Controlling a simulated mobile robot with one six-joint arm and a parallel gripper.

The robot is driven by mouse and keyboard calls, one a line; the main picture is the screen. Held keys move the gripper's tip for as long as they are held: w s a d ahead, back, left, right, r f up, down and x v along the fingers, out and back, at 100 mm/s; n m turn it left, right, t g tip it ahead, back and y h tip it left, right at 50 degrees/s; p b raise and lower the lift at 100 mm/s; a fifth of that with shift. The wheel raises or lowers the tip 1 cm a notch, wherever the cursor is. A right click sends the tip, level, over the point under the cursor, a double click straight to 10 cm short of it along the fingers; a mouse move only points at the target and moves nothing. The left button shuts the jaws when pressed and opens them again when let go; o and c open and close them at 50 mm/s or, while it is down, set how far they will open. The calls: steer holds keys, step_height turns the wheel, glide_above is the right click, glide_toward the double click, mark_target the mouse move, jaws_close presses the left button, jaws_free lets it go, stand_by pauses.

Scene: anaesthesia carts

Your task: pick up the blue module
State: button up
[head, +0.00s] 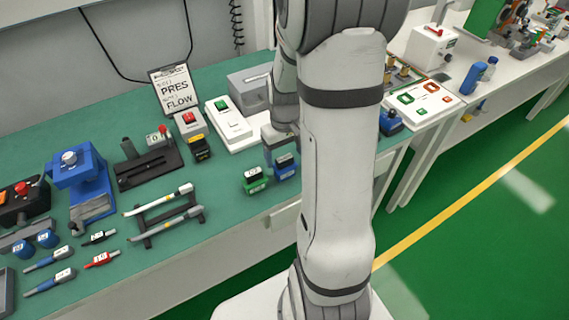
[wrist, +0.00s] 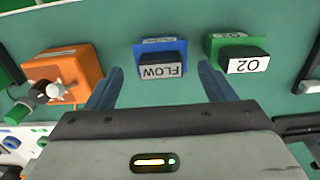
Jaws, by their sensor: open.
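The blue module (wrist: 160,45) sits on the green bench top in the wrist view, with a dark upper block labelled FLOW that appears upside down. It also shows in the head view (head: 286,172), close beside a green module (head: 255,186). My gripper (wrist: 162,70) is open, its two fingers pointing toward the blue module, one on each side in the picture. Nothing is between the fingers that I can see as held. In the head view my gripper (head: 281,146) is just above and behind the blue module, partly hidden by my arm.
The green module (wrist: 236,48), labelled O2, stands right of the blue one in the wrist view, near the right finger. An orange box (wrist: 75,68) with a valve stands on the left. A white box with a green switch (head: 230,125) stands farther back.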

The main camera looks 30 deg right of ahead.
mark_target(285, 165)
steer(key=shift+f+p, duration=0.4)
steer(key=shift+f, duration=2.25)
steer(key=shift+c, duration=0.5)
steer(key=c, duration=0.7)
steer(key=shift+r, duration=0.15)
